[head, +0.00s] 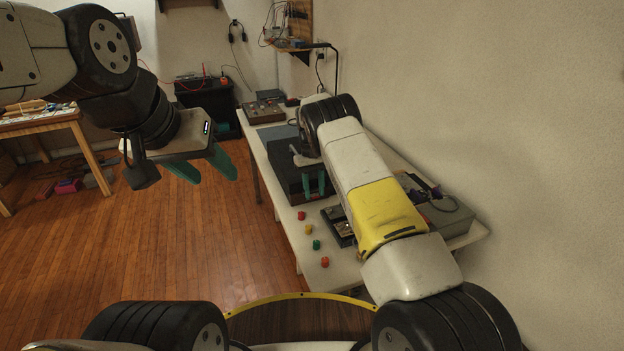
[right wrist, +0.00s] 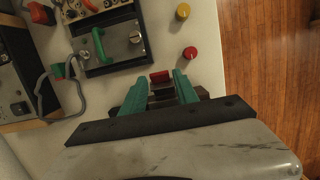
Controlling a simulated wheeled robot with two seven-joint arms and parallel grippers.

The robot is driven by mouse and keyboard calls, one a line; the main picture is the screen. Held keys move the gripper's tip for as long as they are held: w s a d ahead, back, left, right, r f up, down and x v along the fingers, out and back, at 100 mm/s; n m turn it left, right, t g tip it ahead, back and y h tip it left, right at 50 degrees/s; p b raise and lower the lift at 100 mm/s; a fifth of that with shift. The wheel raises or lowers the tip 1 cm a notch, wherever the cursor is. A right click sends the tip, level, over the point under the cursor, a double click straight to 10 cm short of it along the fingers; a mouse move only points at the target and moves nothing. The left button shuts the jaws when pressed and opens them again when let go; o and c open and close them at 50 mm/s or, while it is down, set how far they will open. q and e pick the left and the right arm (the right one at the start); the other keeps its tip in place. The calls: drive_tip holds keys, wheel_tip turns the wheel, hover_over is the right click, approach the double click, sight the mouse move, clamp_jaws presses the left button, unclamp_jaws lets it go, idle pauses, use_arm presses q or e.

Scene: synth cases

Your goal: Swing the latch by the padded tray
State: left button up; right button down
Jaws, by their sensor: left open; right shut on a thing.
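My right gripper (head: 315,185) points down at the near side of a dark case (head: 286,160) on the bench. In the right wrist view its teal fingers (right wrist: 165,88) are shut on a small red piece (right wrist: 160,77), probably the latch. Dark parts beside the fingers are mostly hidden by the gripper. I cannot make out any padding, and the case is partly covered by my right arm in the head view. My left gripper (head: 203,172) is open and empty, in the air over the floor, left of the bench.
Several coloured knobs, including a red one (head: 301,215), stand along the bench's left edge. A panel with a green handle (right wrist: 100,45) lies near the gripper. A red plug (right wrist: 57,70) has a grey cable. The wall is close on the right; the wooden floor (head: 130,250) is open.

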idle(0.3)
drive_tip(key=c, duration=1.1)
unclamp_jaws()
drive_tip(key=shift+v, duration=3.9)
drive_tip(key=shift+w, duration=0.1)
